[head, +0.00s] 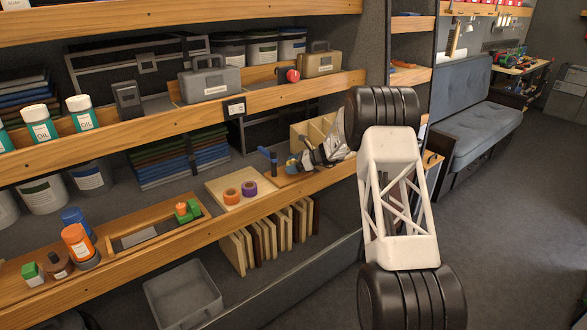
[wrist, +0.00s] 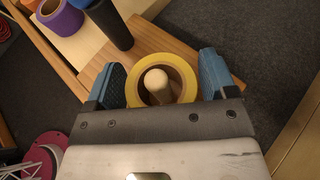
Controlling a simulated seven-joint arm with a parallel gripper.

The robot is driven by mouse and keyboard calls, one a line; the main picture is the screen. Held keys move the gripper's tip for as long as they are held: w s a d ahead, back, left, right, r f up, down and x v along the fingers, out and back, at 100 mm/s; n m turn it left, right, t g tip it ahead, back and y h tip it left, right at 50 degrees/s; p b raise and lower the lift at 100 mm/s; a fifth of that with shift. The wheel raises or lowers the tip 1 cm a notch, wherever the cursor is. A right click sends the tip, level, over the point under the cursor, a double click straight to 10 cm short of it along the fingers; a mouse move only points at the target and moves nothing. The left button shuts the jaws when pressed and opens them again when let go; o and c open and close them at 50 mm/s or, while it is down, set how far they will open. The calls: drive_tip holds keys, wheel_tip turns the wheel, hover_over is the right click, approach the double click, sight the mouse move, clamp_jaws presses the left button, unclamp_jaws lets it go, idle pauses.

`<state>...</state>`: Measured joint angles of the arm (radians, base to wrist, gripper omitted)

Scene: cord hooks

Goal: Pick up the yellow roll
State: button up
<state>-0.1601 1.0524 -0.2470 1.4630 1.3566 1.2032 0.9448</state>
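The yellow roll (wrist: 188,80) lies below my gripper in the wrist view, with a pale round peg (wrist: 155,80) showing through its hole. My gripper (wrist: 162,82) has its two blue fingers wide apart, one on each side of the roll. The fingers look very close to its rim; whether they touch it is not clear. The near part of the roll is hidden by the gripper body. In the head view my gripper (head: 308,158) is low over the wooden shelf, partly behind my arm, and the roll is hard to make out.
A dark upright cylinder (wrist: 108,25) stands close to the roll. A purple roll (head: 249,188) and an orange roll (head: 232,195) sit on a pale board to the left. A wooden tray (head: 140,236) lies farther left. Another shelf (head: 200,103) runs above.

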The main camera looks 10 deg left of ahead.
drive_tip(key=c, duration=0.7)
drive_tip(key=shift+o, duration=0.2)
drive_tip(key=shift+r, duration=0.1)
drive_tip(key=shift+r, duration=4.9)
drive_tip(key=shift+d, duration=0.1)
